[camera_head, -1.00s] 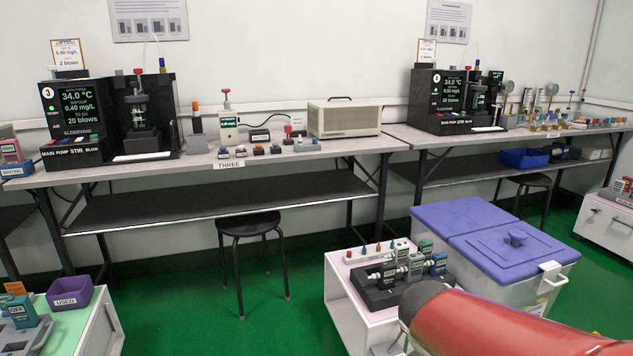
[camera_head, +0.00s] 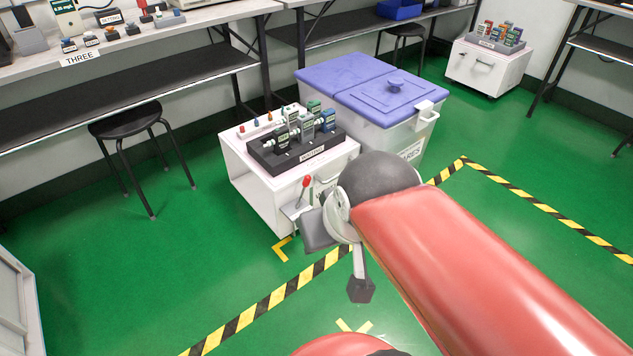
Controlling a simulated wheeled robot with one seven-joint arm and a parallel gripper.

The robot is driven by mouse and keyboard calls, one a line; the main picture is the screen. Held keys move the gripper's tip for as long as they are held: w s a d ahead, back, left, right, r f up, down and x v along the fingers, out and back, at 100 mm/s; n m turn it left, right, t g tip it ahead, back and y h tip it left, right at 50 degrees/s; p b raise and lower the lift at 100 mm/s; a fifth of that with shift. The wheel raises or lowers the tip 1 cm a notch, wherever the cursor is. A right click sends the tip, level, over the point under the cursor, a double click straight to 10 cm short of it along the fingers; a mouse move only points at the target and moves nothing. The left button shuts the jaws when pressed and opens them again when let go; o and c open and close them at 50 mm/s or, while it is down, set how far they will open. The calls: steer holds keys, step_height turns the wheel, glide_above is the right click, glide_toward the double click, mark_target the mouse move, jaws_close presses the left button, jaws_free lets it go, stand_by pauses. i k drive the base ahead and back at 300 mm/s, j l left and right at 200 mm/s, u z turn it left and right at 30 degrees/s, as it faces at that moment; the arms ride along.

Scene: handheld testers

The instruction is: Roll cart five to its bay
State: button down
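A white cart (camera_head: 262,185) stands on the green floor left of the middle. It carries a black rack (camera_head: 298,152) of small testers, and several small coloured-top items line its back edge. A red-knobbed lever (camera_head: 305,183) is on its near side, by a grey bracket. No number is readable on it, so I cannot tell if it is cart five. My gripper (camera_head: 340,266) is in front of the cart's near right corner, fingers apart and nothing seen between them. My arm hides part of that corner. Whether the gripper touches the cart is unclear.
A clear bin with purple lids (camera_head: 345,75) stands right behind the cart. Yellow-black floor tape (camera_head: 240,322) runs before it, with more tape (camera_head: 545,205) at right. A yellow corner mark (camera_head: 281,249) lies by the cart. A stool (camera_head: 125,122) stands left. Another white cart (camera_head: 488,68) is at back right.

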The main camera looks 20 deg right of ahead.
mark_target(275, 200)
steer(key=i+j+z, duration=0.1)
steer(key=i, duration=0.4)
steer(key=i+j, duration=0.35)
steer(key=i, duration=0.15)
steer(key=l+z, duration=0.05)
